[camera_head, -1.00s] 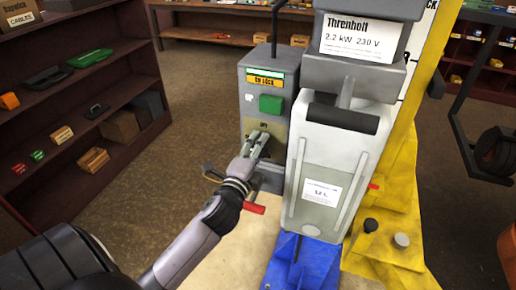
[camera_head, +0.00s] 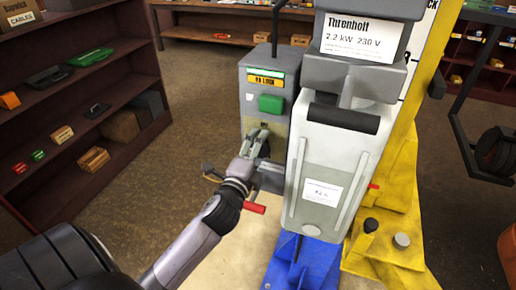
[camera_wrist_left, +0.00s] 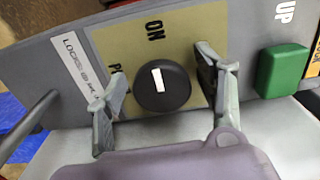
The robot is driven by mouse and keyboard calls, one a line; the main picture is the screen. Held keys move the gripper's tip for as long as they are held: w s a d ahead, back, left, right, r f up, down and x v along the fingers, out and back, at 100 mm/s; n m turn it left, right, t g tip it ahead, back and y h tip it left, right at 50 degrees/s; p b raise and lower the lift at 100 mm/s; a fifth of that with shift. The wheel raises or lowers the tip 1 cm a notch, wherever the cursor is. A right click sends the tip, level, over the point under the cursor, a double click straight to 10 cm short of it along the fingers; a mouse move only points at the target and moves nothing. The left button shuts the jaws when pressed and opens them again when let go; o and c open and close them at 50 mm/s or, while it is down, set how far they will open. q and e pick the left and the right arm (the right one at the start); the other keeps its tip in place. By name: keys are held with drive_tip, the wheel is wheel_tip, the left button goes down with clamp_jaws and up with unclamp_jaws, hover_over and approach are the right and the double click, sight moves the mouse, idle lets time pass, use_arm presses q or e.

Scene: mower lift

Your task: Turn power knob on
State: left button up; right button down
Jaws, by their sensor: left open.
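The power knob (camera_wrist_left: 163,87) is a round black dial with a white mark, on a tan plate (camera_wrist_left: 148,42) lettered "ON" in the left wrist view. The white mark points roughly toward the word "ON", a little off it. My left gripper (camera_head: 257,137) is open at the lower part of the grey control box (camera_head: 254,82). In the left wrist view its two fingers (camera_wrist_left: 163,90) stand on either side of the knob, with visible gaps. In the head view the gripper hides the knob. My right gripper is not in view.
A green button (camera_head: 271,104) sits above the gripper on the box; it also shows in the wrist view (camera_wrist_left: 282,71). A red-ended lever (camera_head: 254,208) is just below my wrist. The grey-white lift unit (camera_head: 330,165) stands close on the right. Shelves (camera_head: 75,110) stand left.

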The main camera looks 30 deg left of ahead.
use_arm(q)
drive_tip(key=shift+s, duration=0.1)
drive_tip(key=v, duration=1.2)
